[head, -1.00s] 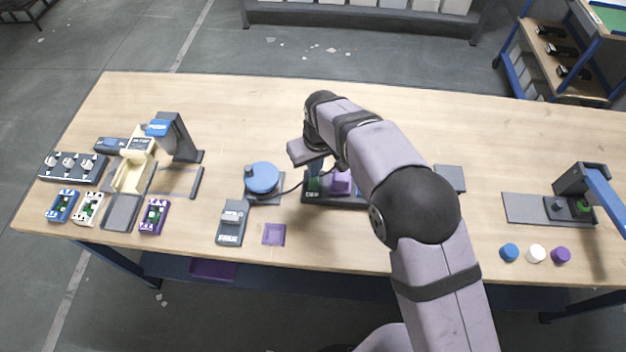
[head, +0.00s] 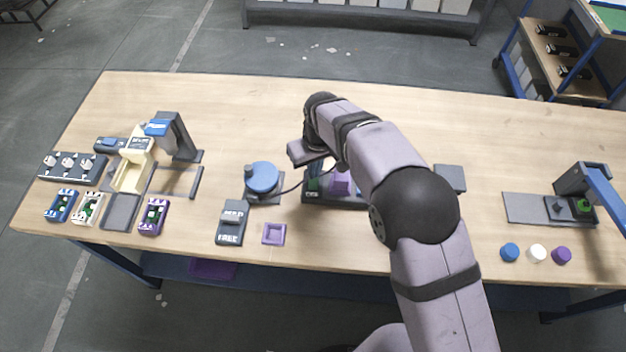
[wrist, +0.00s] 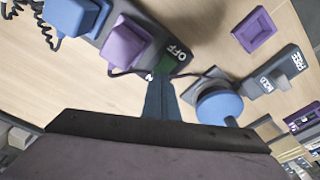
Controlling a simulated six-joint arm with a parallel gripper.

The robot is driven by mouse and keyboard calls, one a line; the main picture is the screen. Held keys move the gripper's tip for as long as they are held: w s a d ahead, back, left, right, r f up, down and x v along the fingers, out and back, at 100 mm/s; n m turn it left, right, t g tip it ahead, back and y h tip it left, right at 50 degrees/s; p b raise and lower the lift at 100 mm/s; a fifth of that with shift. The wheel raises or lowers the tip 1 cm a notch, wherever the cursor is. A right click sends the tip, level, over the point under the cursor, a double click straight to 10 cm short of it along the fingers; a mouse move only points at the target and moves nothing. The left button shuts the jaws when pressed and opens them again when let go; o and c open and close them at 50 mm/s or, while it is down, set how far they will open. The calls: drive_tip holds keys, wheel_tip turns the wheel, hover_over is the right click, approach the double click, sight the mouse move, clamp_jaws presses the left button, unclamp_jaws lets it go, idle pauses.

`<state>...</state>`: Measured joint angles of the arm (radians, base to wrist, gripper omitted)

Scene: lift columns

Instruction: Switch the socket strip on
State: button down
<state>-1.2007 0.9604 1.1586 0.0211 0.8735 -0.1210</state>
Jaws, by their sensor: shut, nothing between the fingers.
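The socket strip (head: 328,199) is dark grey and lies on the table in the middle, partly hidden behind my arm in the head view. It also shows at the top of the wrist view (wrist: 153,60). A purple plug (wrist: 124,42) and a blue plug (wrist: 76,14) sit in it. Its green rocker switch (wrist: 169,67) is at the strip's end, between an OFF label and a partly covered ON label. My gripper (wrist: 158,82) is shut and empty, its fingertips at the ON side of the switch. Whether they touch it, and which way the rocker tilts, I cannot tell.
A blue round knob device (head: 262,178) stands left of the strip, with a cable between them. A HOLD/FREE block (head: 231,222) and a purple tray (head: 274,233) are in front. Fixtures fill the left end; a press-like stand (head: 582,182) and loose caps are right. The table's back is clear.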

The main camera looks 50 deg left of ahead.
drive_tip(key=shift+f+b, duration=0.3)
drive_tip(key=shift+f, duration=0.25)
drive_tip(key=shift+r, duration=0.1)
wheel_tip(320, 180, up, 7)
drive_tip(key=p, duration=0.5)
idle(0.5)
idle(0.4)
